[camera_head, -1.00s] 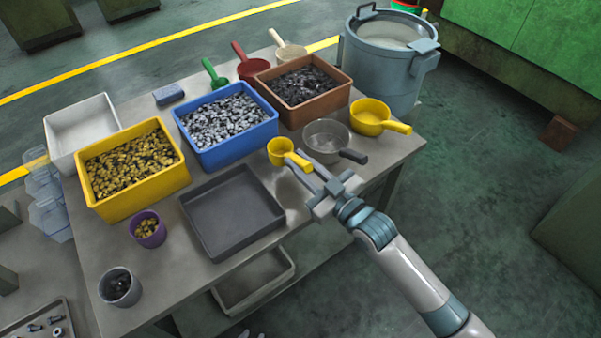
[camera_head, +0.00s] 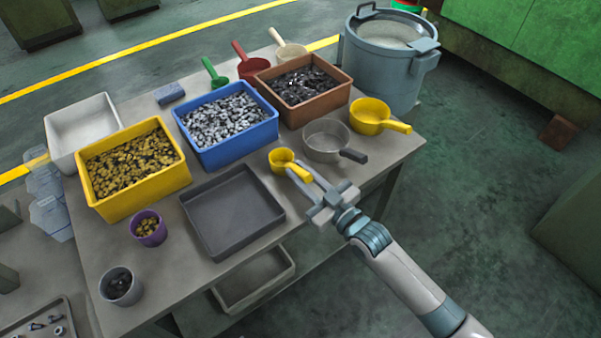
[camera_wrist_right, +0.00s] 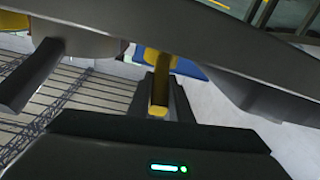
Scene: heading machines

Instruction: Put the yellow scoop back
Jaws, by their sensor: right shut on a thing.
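The small yellow scoop (camera_head: 279,159) is at the right part of the grey table, between the dark grey tray and the clear scoop. Its handle points toward the lower right, and my right gripper (camera_head: 308,180) is shut on it. In the right wrist view the yellow handle (camera_wrist_right: 161,82) shows between the fingers. I cannot tell whether the scoop touches the table. A larger yellow scoop (camera_head: 367,114) lies on the table's right corner, apart from my gripper. My left gripper is out of view.
The blue bin (camera_head: 227,153), brown bin (camera_head: 300,120) and yellow bin (camera_head: 140,205) hold loose parts. A clear scoop (camera_head: 325,150) lies just right of the held scoop. The dark grey tray (camera_head: 235,245) is on its left. A large grey pot (camera_head: 380,75) stands behind the table.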

